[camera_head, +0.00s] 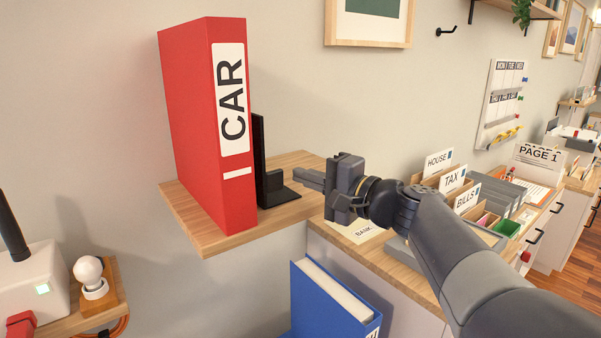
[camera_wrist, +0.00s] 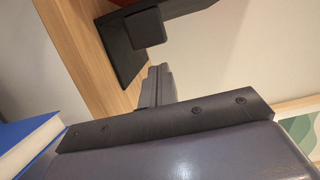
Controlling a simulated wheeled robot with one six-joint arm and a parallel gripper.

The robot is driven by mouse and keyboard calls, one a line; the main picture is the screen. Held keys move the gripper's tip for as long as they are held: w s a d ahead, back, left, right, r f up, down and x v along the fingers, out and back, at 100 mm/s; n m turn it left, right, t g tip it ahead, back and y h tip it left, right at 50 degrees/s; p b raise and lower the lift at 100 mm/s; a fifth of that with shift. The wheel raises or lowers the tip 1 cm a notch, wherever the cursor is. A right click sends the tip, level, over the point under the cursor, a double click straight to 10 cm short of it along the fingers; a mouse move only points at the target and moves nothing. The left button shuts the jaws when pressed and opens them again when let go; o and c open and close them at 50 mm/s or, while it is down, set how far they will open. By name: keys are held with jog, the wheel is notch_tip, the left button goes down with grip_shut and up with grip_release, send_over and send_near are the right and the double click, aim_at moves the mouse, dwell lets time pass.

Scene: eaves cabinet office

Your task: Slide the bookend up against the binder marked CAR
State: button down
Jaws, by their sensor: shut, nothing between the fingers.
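The red binder marked CAR (camera_head: 190,120) stands upright on a wooden shelf (camera_head: 222,236). The black bookend (camera_head: 276,192) stands just to its right, its upright plate close beside the binder's side; I cannot tell whether they touch. My gripper (camera_head: 300,178) is shut and empty, its fingertips pointing left at the bookend's right side, near its base. In the wrist view the bookend (camera_wrist: 125,62) is at the top, and my shut fingers (camera_wrist: 157,85) point toward it with a small gap visible. The binder is mostly out of the wrist view.
A blue binder (camera_head: 325,300) stands below the shelf and also shows in the wrist view (camera_wrist: 25,150). A desk with HOUSE, TAX and BILLS dividers (camera_head: 453,180) lies to the right. A light bulb (camera_head: 90,274) and white box (camera_head: 35,288) are at lower left.

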aim_at(279, 181)
jog(key=shift+s+a+r, duration=0.1)
jog(key=shift+s+a, duration=0.25)
jog(key=shift+a, duration=0.25)
jog(key=shift+s, duration=0.1)
jog(key=shift+s+a+f, duration=0.15)
jog(key=shift+a+f, duration=0.1)
jog(key=shift+s+a+b, duration=0.7)
jog(key=shift+a+b, duration=0.3)
jog(key=shift+b, duration=0.05)
jog(key=shift+r, duration=0.1)
jog(key=shift+w+d, duration=0.1)
